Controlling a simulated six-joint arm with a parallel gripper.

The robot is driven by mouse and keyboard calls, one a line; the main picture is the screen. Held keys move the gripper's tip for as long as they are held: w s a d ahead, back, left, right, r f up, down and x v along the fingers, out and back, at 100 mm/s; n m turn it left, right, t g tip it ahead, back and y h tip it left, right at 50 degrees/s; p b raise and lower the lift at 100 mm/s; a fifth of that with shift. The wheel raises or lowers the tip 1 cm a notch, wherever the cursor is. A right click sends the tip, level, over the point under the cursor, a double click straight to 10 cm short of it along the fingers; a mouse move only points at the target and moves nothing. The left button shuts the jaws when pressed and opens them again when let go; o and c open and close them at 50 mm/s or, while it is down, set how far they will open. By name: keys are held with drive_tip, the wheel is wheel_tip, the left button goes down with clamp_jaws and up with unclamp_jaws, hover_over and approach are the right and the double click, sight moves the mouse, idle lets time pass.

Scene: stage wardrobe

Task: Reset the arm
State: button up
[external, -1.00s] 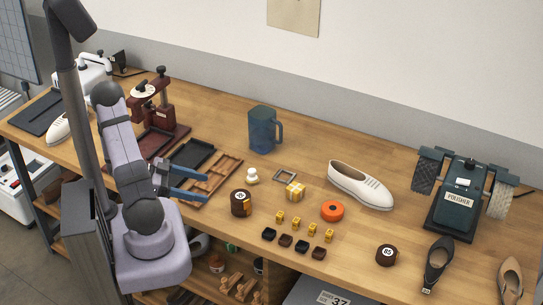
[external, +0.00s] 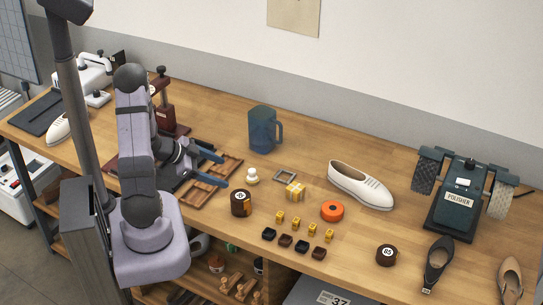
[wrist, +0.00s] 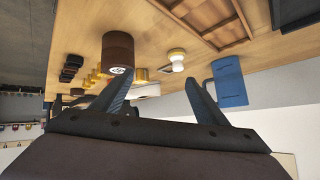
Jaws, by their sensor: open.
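My gripper (external: 216,170) is open and empty, with its two blue fingers apart above the wooden divided tray (external: 226,168) on the bench. In the wrist view, my gripper (wrist: 155,90) shows two dark fingers spread with nothing held between them. Beyond them hang, upside down in that view, the brown tin (wrist: 117,52), a small white-topped bottle (wrist: 177,57) and the blue mug (wrist: 229,80). My arm stands bent above its base at the bench's front edge.
A polisher (external: 457,198) is farther right. A dark red press (external: 166,118) stands behind my arm.

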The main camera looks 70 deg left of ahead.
drive_tip(key=w+d+r+n+g+y+p, duration=0.2)
drive_tip(key=w+d+r+g+y+p, duration=0.1)
drive_tip(key=w+d+r+g+p, duration=0.4)
drive_tip(key=s+d+r+g+h, duration=0.1)
drive_tip(key=s+d+r, duration=0.1)
drive_tip(key=d, duration=0.5)
drive_tip(key=s+d+r+g+h+p, duration=0.1)
drive_tip(key=s+d, duration=0.3)
drive_tip(key=d, duration=0.4)
drive_tip(key=s+d+r+g+h+p, duration=0.1)
drive_tip(key=s+d+r, duration=0.1)
drive_tip(key=d, duration=0.6)
drive_tip(key=shift+s+d+r+h, duration=0.2)
drive_tip(key=shift+s+r+h, duration=0.15)
drive_tip(key=shift+s, duration=0.2)
